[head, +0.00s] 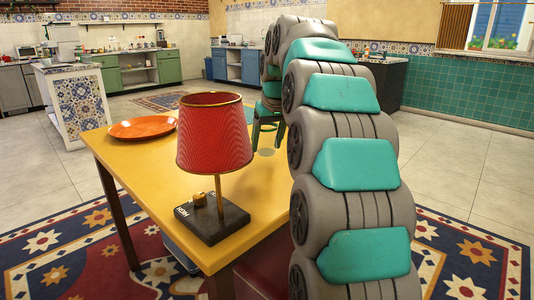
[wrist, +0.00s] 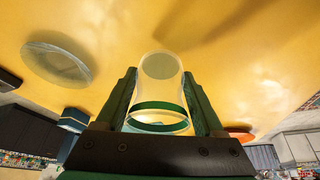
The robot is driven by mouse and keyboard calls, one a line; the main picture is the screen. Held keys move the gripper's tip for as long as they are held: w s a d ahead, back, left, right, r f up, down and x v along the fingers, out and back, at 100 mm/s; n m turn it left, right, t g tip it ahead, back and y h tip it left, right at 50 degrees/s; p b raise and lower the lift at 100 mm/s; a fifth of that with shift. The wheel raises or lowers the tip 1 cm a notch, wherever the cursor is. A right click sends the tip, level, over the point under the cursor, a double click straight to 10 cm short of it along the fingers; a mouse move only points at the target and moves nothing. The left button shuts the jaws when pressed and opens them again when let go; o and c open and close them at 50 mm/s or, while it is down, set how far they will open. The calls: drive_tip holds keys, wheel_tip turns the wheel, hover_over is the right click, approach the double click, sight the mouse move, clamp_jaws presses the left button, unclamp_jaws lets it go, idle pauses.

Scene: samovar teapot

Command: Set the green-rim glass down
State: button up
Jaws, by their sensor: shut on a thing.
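The green-rim glass (wrist: 160,90) is clear, with a green band near its mouth. In the wrist view it stands between the two dark green fingers of my gripper (wrist: 160,95), which are shut on its sides. Its base points toward the yellow table top (wrist: 110,25). I cannot tell whether the base touches the table. In the head view my gripper (head: 268,128) points down over the far right part of the table (head: 140,165); the glass is hard to make out there. A clear round dish (wrist: 55,62) lies on the table at left in the wrist view.
A lamp with a red shade (head: 214,130) and dark base (head: 212,222) stands at the table's near edge. An orange plate (head: 143,127) lies at the far left; it also shows in the wrist view (wrist: 240,134). The table's middle left is clear.

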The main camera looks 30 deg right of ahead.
sight(267, 154)
drive_tip(key=shift+f, duration=1.65)
drive_tip(key=shift+f, duration=0.2)
drive_tip(key=o, duration=1.4)
drive_tip(key=shift+o, duration=0.2)
drive_tip(key=shift+r, duration=0.1)
drive_tip(key=shift+s+r, duration=0.1)
drive_tip(key=shift+r, duration=0.35)
drive_tip(key=v, duration=1.1)
drive_tip(key=shift+s+r, duration=0.1)
